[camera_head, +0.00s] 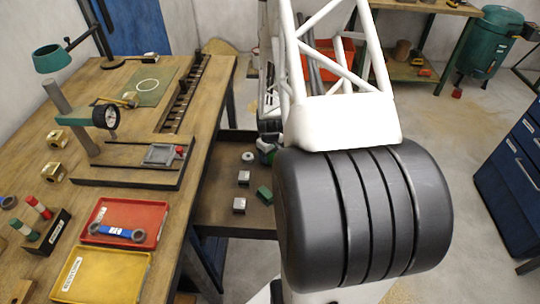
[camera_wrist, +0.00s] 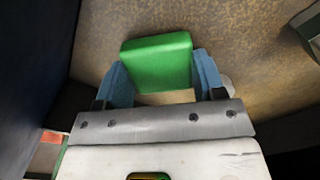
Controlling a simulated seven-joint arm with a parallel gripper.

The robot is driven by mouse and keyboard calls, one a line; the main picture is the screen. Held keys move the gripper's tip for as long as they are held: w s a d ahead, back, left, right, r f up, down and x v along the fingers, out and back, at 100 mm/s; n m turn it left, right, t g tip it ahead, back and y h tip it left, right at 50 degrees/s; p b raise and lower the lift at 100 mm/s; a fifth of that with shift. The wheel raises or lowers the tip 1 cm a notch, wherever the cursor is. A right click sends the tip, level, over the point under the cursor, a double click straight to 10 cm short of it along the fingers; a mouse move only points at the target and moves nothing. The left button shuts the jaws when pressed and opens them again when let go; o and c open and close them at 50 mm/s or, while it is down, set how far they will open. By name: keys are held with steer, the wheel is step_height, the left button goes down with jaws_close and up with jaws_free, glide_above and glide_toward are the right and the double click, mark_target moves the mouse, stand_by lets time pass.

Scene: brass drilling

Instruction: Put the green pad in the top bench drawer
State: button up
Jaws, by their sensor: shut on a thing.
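The green pad (camera_wrist: 158,62) is a bright green block between the two blue fingertips of my gripper (camera_wrist: 160,76) in the wrist view. My gripper is shut on it, with a brown, speckled surface behind it. In the head view the open bench drawer (camera_head: 222,212) sticks out from the bench's right side. A green block (camera_head: 265,195) shows at the drawer's right, beside my dark arm joint; I cannot tell whether it is the held pad. My gripper is hidden behind the arm there.
Two small metal blocks (camera_head: 243,178) and a pale round thing (camera_head: 248,157) lie in the drawer. The bench holds a red tray (camera_head: 128,208), a yellow tray (camera_head: 102,272) and a drill stand (camera_head: 70,115). A blue cabinet (camera_head: 510,180) stands at the right.

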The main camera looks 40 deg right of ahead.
steer(key=shift+f, duration=0.25)
steer(key=shift+f, duration=0.15)
steer(key=o, duration=0.9)
step_height(320, 180, up, 12)
steer(key=shift+r, duration=0.2)
stand_by(0.3)
stand_by(0.5)
